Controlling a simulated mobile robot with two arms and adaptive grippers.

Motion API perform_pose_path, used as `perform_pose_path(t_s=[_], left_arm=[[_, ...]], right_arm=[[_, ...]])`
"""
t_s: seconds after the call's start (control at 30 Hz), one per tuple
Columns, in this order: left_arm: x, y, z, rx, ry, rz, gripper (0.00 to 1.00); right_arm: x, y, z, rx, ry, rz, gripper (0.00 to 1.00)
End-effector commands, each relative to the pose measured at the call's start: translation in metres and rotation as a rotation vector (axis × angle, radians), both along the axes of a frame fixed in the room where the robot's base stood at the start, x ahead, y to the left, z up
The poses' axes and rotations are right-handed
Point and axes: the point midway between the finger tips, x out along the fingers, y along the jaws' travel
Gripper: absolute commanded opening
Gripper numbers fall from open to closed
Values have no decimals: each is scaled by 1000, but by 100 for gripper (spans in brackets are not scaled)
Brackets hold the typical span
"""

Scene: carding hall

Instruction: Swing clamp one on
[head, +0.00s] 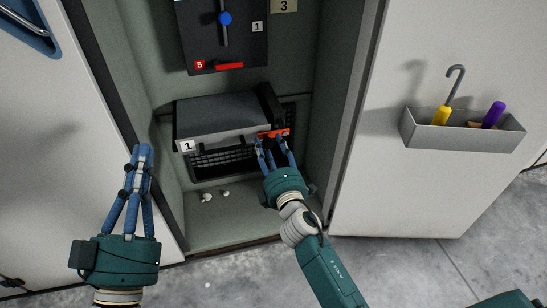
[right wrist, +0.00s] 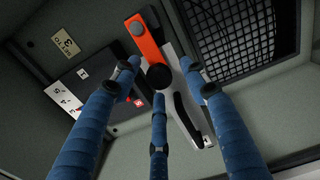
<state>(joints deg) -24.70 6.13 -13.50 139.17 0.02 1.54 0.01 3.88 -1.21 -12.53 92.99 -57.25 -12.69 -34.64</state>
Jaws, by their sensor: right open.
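The clamp's orange lever (head: 272,133) is at the front right of a grey unit (head: 215,118) marked 1 in the cabinet. In the right wrist view the orange lever (right wrist: 146,42) runs up and left from a round black pivot (right wrist: 158,77) on a pale plate. My right gripper (head: 270,142) is open, its blue fingers reaching around the lever; they show on both sides of it and below it in the right wrist view (right wrist: 158,85). I cannot tell whether they touch it. My left gripper (head: 141,152) has its fingertips together, empty, in front of the left door.
A dark panel (head: 247,48) with a blue knob and a red bar marked 5 is above the unit. A black grille (head: 215,160) sits below it. Small white pieces (head: 207,198) lie on the cabinet floor. A grey bin (head: 455,137) with tools hangs on the right door.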

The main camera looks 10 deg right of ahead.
Motion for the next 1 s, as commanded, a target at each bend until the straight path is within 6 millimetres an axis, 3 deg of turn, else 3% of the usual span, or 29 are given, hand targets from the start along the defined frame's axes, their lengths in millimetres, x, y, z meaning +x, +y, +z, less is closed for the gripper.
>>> perform_pose_path(t_s=[0.5, 0.7, 1.0], left_arm=[[0, 0, 0, 1, 1, -1, 0], [0, 0, 0, 1, 1, -1, 0], [0, -1, 0, 1, 1, -1, 0]], right_arm=[[-98, -3, -2, 0, 4, 0, 44], [-114, -3, -1, -1, 2, 1, 44], [-115, -4, -1, -1, 2, 1, 44]])
